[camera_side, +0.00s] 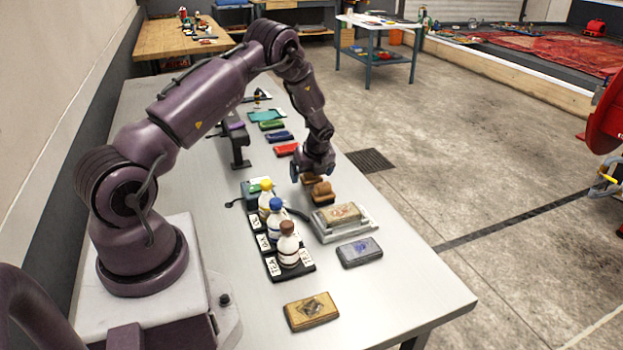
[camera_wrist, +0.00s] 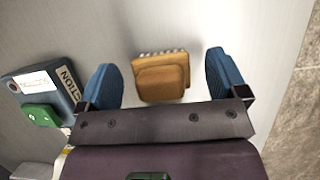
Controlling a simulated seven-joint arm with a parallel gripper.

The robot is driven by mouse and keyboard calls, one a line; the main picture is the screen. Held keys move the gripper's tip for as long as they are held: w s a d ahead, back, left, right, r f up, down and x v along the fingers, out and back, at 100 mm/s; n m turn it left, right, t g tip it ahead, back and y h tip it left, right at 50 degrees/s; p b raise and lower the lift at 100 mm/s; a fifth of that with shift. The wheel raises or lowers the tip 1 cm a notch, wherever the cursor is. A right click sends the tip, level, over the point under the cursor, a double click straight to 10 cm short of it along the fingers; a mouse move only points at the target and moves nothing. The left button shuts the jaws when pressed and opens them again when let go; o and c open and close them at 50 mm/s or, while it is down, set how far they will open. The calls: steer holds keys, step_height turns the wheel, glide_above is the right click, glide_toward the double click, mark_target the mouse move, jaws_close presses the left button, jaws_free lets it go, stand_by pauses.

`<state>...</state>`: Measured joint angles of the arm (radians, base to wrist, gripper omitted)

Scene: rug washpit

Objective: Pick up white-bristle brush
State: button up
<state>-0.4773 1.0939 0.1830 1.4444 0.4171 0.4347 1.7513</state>
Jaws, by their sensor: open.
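The white-bristle brush (camera_wrist: 162,78) has a tan wooden body, with a row of pale bristles showing along its far edge in the wrist view. It lies on the bench between the blue fingers of my open gripper (camera_wrist: 163,82), with a gap on each side.
Capped bottles (camera_side: 276,225) stand on a black labelled rack to the left. A scale (camera_side: 345,228) holding a patterned block is nearer the camera. Red (camera_side: 287,149), blue and green pieces lie behind. A dark blue box (camera_wrist: 40,90) lies left of my fingers.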

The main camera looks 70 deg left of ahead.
steer(key=shift+a+f, duration=0.2)
steer(key=shift+f, duration=0.35)
steer(key=c, duration=1)
steer(key=shift+r, duration=0.1)
step_height(320, 180, up, 10)
steer(key=shift+f, duration=0.1)
